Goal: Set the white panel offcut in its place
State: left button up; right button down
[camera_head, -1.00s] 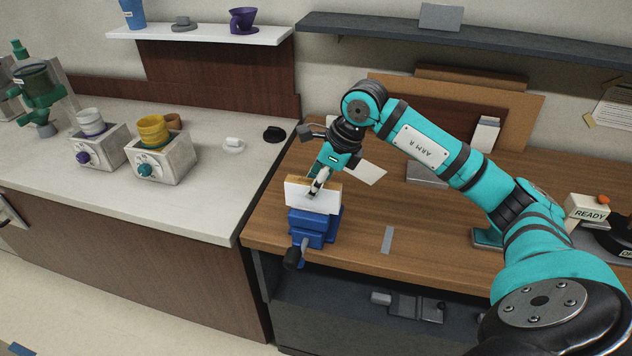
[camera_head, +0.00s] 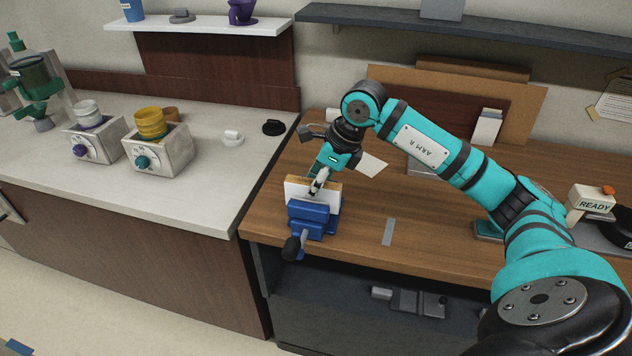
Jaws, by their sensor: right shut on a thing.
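The white panel offcut (camera_head: 298,188) stands upright at the blue vise (camera_head: 308,213), on the left end of the wooden bench. Its tan upper edge shows, and its lower part is hidden behind the vise's front jaw. My right gripper (camera_head: 318,186) points down from above and is shut on the panel's top edge. I cannot tell whether the panel touches the bottom of the vise's gap. My left gripper is not in view.
A white sheet (camera_head: 369,165) lies behind the vise, and a grey strip (camera_head: 388,232) lies to its right on the bench (camera_head: 440,240). The pale counter (camera_head: 215,185) at left holds two grinder-like boxes with cups. A dark shelf (camera_head: 480,36) hangs above.

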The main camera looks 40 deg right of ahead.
jog(key=c, duration=1)
grip_release()
jog(key=shift+w+d, duration=0.1)
jog(key=shift+o, duration=0.2)
jog(key=v, duration=1.2)
